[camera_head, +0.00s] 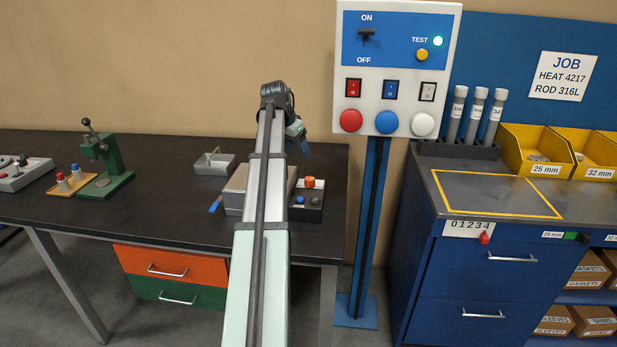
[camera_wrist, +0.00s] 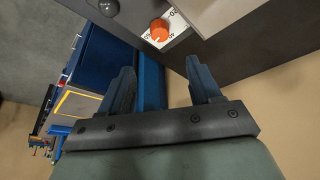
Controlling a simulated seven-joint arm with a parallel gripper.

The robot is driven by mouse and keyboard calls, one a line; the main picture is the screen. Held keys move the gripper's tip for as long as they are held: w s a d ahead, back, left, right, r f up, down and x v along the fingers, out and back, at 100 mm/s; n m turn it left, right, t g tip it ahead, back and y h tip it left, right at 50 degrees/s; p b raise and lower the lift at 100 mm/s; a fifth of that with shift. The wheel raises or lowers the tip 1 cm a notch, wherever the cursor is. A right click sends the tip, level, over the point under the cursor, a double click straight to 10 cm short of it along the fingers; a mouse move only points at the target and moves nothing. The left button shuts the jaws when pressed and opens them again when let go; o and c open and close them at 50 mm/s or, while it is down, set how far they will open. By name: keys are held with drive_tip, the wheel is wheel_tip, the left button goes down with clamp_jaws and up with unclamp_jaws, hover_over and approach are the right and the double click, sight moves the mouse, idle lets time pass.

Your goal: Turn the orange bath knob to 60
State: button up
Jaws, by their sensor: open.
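The orange bath knob (camera_head: 310,182) sits on a dark control box (camera_head: 305,213) at the right end of the black bench. In the wrist view the knob (camera_wrist: 159,30) shows beyond my fingertips, on a white scale (camera_wrist: 178,25) with partly legible numbers. I cannot read the knob's setting. My gripper (camera_wrist: 161,63) is open and empty, its two blue-grey fingers apart from the knob. In the head view my gripper (camera_head: 299,137) hangs above and behind the knob; my own arm hides part of the bath.
A grey box (camera_head: 235,190) with a blue handle (camera_head: 215,205) stands beside the control box. A grey tray (camera_head: 214,164) and a green press (camera_head: 108,165) are further left. The switch panel (camera_head: 398,70) on its blue post stands to the right.

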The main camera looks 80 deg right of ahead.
sight(310, 178)
drive_tip(key=shift+m, duration=0.3)
drive_tip(key=x, duration=1.3)
drive_tip(key=shift+d+f, duration=0.15)
drive_tip(key=shift+f, duration=0.15)
drive_tip(key=c, duration=1)
drive_tip(key=shift+c, duration=0.2)
